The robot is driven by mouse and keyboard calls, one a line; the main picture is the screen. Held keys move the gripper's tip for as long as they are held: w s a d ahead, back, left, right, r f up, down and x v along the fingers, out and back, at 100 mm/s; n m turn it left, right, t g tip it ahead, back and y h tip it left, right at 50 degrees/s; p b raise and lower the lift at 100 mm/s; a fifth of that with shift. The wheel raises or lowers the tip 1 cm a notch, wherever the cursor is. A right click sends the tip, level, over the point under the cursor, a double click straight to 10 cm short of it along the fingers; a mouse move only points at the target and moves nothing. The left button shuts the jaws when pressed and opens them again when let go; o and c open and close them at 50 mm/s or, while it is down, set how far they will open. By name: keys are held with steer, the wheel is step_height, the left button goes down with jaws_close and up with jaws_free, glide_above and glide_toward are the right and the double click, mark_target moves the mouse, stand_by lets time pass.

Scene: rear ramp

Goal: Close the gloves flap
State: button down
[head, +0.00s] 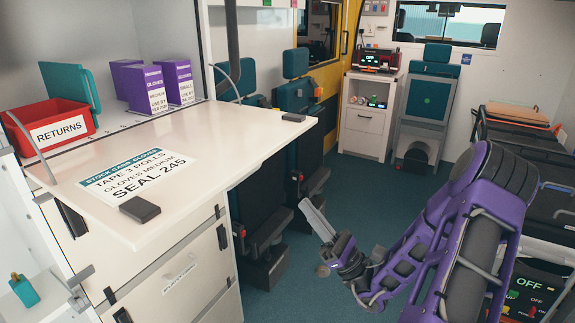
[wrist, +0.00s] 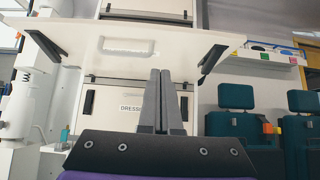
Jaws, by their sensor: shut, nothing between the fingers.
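The gloves flap (head: 210,160) is a white panel that stands out level from the cabinet like a shelf. A stock card (head: 135,176) and a dark block (head: 140,209) lie on it. In the wrist view I see the flap (wrist: 185,48) from below, with a pale recessed slot and a dark bracket at each side. Purple gloves boxes (head: 141,90) stand in the open compartment behind it. My gripper (head: 306,205) is shut and empty, to the right of the flap and lower, apart from it. Its fingers (wrist: 160,75) point up towards the flap in the wrist view.
A red returns bin (head: 47,127) and a teal board (head: 70,84) stand in the compartment. Below the flap is a closed dressings door (wrist: 110,108), partly hidden by my fingers. Teal seats (head: 295,65) line the wall behind.

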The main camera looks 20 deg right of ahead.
steer(key=w+a+r, duration=0.3)
steer(key=w+r, duration=0.1)
steer(key=r, duration=0.5)
steer(key=shift+w+a+r, duration=0.2)
steer(key=shift+w+r, duration=0.1)
